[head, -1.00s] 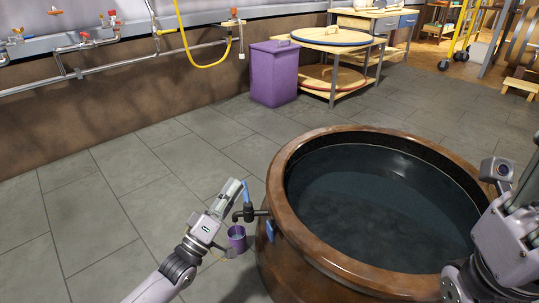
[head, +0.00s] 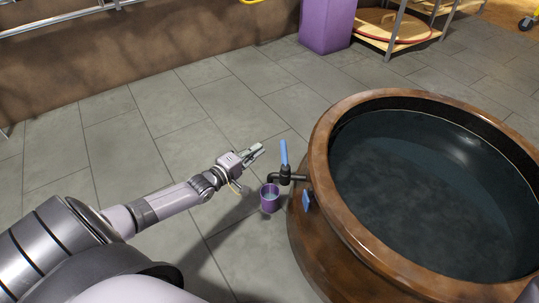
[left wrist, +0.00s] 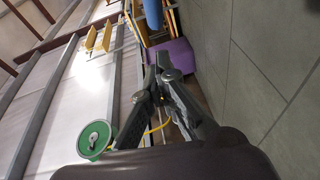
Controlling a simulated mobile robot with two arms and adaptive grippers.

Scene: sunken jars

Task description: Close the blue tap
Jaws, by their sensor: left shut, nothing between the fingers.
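The tap (head: 288,178) is dark and sticks out from the left side of a large brown jar (head: 318,150). Its blue handle (head: 284,152) points up, tilted slightly left. A purple cup (head: 270,204) stands below the spout; whether liquid is running is too small to tell. My left gripper (head: 260,150) is shut and empty, just left of the handle with a small gap. In the left wrist view its fingers (left wrist: 158,62) are together, and a blue piece (left wrist: 153,14), probably the handle, shows beyond them. My right gripper cannot be made out.
The jar is full of dark liquid and fills the right side. A small blue tag (head: 306,200) hangs on it below the tap. A purple bin (head: 327,25) and a wooden cart (head: 390,30) stand at the back. Tiled floor (head: 150,130) is clear to the left.

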